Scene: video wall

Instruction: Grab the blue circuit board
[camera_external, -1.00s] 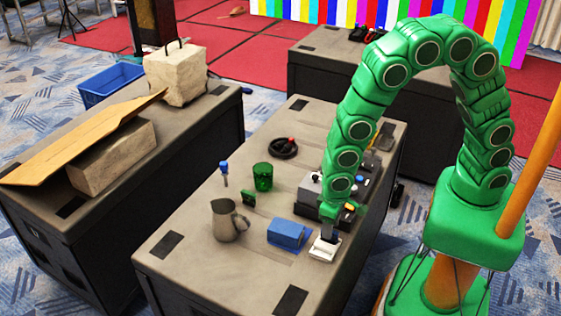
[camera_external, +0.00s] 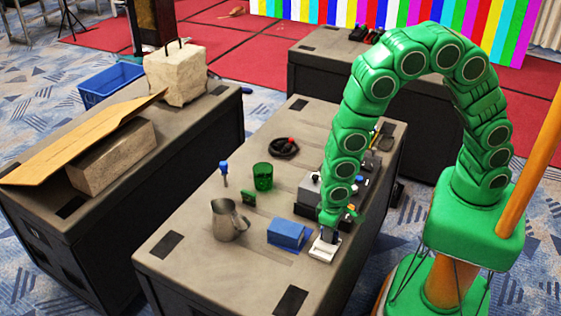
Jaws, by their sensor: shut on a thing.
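My gripper (camera_external: 328,226) is at the end of the green arm, just above a small white stand (camera_external: 323,252) at the front right of the near table. It is shut on a small dark thing in or just above the stand, mostly hidden by the fingers. I cannot tell whether this is the blue circuit board, and no blue board shows clearly elsewhere. A blue box (camera_external: 288,236) sits left of the stand, apart from the gripper. A small green board-like piece (camera_external: 248,199) stands farther left.
On the near table (camera_external: 190,240) are a metal pitcher (camera_external: 227,222), a green cup (camera_external: 263,176), a blue-topped tool (camera_external: 224,172) and a dark ring-shaped thing (camera_external: 284,148). A grey machine (camera_external: 309,190) stands close behind my gripper. The table's front left is clear.

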